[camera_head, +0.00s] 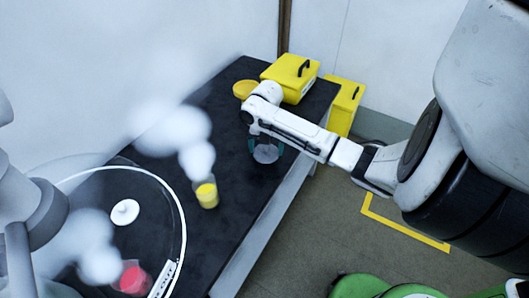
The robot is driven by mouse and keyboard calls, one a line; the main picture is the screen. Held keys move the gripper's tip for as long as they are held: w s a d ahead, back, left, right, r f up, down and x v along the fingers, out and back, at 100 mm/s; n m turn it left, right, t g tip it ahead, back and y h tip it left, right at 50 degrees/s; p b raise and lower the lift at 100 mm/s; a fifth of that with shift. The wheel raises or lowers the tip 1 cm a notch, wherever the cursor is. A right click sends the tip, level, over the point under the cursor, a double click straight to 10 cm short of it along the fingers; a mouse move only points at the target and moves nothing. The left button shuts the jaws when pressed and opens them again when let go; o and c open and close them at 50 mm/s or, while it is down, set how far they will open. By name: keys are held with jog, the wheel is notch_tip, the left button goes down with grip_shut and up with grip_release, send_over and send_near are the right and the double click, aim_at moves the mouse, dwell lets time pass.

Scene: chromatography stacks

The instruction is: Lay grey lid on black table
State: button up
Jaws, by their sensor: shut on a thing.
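The black table (225,110) runs diagonally from the lower left to the back of the view. My gripper (266,149) is over its right part, near the right edge, with teal fingers pointing down. It is shut on a round, pale disc, which looks like the grey lid (266,155). The lid's upper part is partly hidden by my gripper and arm. I cannot tell whether the lid touches the table top or hangs just above it.
A vessel of yellow liquid (206,194) and one of red (132,278) give off white vapour. A white knobbed disc (125,212) lies inside a white ring. A yellow round thing (245,88) and a yellow box (292,76) stand at the far end. Another yellow box (345,104) is beyond the table.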

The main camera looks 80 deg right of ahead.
aim_at(265, 153)
jog(key=shift+w+d+f, duration=0.2)
jog(key=shift+w+f, duration=0.1)
jog(key=shift+f, duration=0.15)
jog(key=shift+d+f, duration=0.1)
jog(key=shift+f, duration=1.55)
jog(key=shift+f, duration=0.15)
jog(key=o, duration=0.7)
